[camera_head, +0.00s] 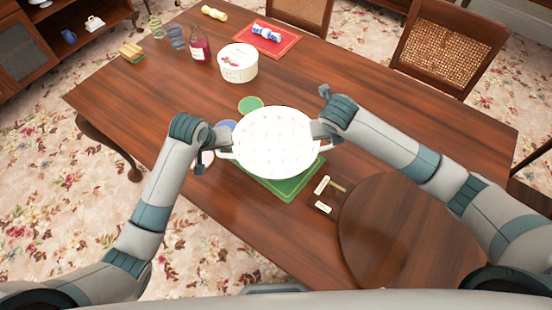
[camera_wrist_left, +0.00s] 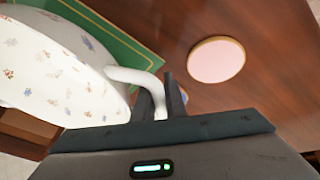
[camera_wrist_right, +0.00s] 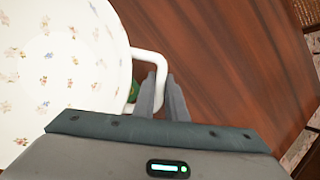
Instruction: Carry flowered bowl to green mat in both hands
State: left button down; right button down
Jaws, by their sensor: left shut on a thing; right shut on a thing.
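The white flowered bowl (camera_head: 275,143) has a loop handle on each side and covers the far part of the green mat (camera_head: 292,190). My left gripper (camera_head: 224,146) is shut on its left handle, which shows between the fingers in the left wrist view (camera_wrist_left: 140,78). My right gripper (camera_head: 322,133) is shut on the right handle, seen in the right wrist view (camera_wrist_right: 150,58). The bowl looks level. In the left wrist view the mat (camera_wrist_left: 115,32) lies beyond the bowl; I cannot tell whether they touch.
A green coaster (camera_head: 251,104), a blue coaster (camera_head: 227,125) and a pink coaster (camera_wrist_left: 217,60) lie near the bowl. Small wooden pieces (camera_head: 323,207) and a round board (camera_head: 400,232) lie to the front right. A round white box (camera_head: 238,64), a bottle (camera_head: 200,48) and a red mat (camera_head: 266,40) are farther back.

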pick_arm(q)
jog(key=c, duration=1.8)
grip_release()
jog(key=shift+f, duration=0.1)
pick_arm(e)
jog(key=c, duration=1.8)
grip_release()
pick_arm(q)
jog(key=v, duration=1.2)
pick_arm(e)
jog(key=v, duration=1.2)
